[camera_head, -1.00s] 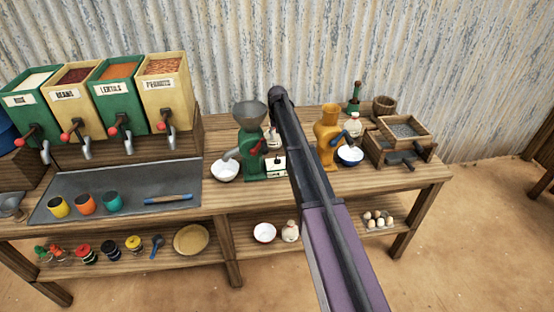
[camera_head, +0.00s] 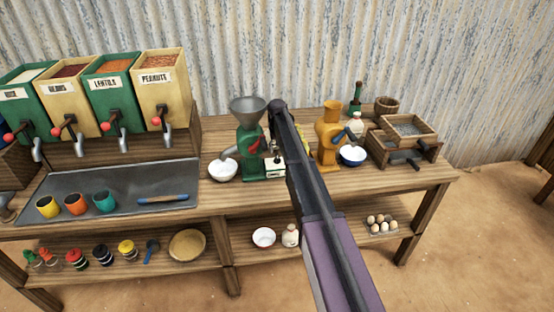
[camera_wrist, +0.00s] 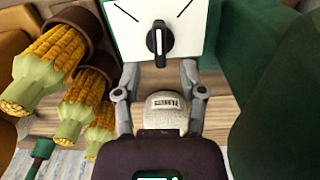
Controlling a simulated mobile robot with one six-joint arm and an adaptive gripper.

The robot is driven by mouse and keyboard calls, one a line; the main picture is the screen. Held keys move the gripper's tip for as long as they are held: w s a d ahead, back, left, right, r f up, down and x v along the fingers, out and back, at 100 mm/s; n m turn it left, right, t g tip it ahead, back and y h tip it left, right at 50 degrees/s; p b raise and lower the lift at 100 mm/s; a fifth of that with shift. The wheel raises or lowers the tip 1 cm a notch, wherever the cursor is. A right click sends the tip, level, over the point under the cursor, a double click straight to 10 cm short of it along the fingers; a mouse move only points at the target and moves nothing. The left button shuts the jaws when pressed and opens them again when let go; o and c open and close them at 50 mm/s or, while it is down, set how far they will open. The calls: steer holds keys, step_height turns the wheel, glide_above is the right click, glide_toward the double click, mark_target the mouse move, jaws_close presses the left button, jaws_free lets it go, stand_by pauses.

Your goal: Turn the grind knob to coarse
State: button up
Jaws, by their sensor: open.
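The grind knob (camera_wrist: 158,43) is black with a pale pointer line and sits on a white panel (camera_wrist: 190,30) with black marks near its corners. The line runs roughly up and down in the wrist view. My gripper (camera_wrist: 159,76) is open, with its fingers apart near the panel's lower edge and the knob just beyond the tips, between their lines. Nothing is between the tips.
A white bowl (camera_head: 222,170) stands left of the mill. An orange mill (camera_head: 328,140) stands right of my arm.

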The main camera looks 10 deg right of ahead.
mark_target(277, 155)
steer(key=shift+f+b, duration=1.25)
steer(key=shift+f, duration=0.35)
jaws_close()
